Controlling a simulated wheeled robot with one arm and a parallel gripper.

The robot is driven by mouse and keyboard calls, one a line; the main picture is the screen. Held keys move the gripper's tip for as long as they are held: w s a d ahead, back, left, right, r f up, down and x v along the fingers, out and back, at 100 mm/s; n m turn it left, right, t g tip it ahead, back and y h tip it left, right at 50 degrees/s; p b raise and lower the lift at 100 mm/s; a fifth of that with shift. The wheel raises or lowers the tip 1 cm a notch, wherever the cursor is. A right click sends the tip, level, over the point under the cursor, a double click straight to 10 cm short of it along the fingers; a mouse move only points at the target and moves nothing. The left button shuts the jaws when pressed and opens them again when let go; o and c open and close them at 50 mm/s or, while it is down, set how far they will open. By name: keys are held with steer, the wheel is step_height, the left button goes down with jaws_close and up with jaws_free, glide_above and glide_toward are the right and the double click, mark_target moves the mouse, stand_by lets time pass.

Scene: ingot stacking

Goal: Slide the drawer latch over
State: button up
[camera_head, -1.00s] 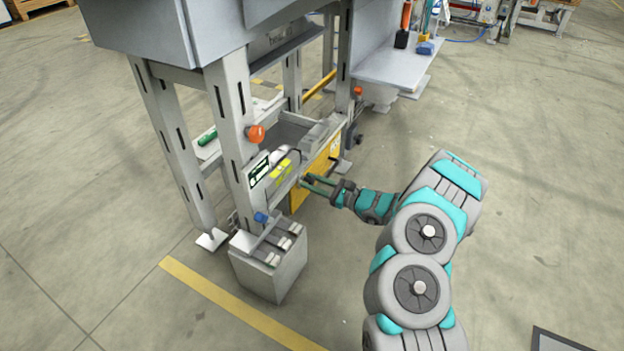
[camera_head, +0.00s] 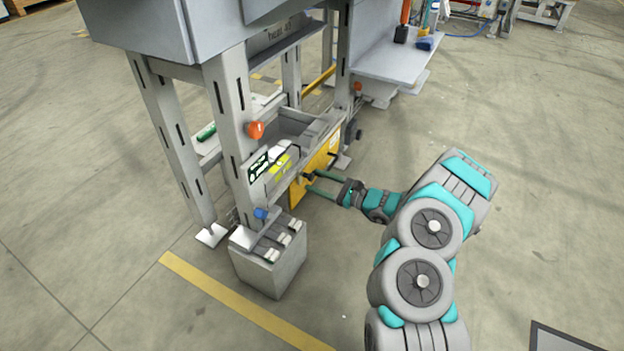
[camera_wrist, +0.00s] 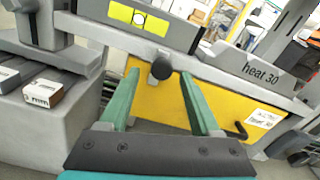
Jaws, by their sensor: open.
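The yellow drawer front (camera_head: 322,165) is low in the grey frame, and it also fills the middle of the wrist view (camera_wrist: 165,108). I see no clear contact. In the head view my gripper (camera_head: 312,182) is close to the drawer front.
A black hooked handle (camera_wrist: 238,131) is on the drawer's right part. A grey block (camera_head: 268,262) with small boxes stands at the front left, near a frame leg (camera_head: 232,140).

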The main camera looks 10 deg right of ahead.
steer(key=v, duration=0.5)
steer(key=shift+s+d, duration=0.1)
steer(key=shift+d, duration=0.05)
steer(key=shift+s+d, duration=0.1)
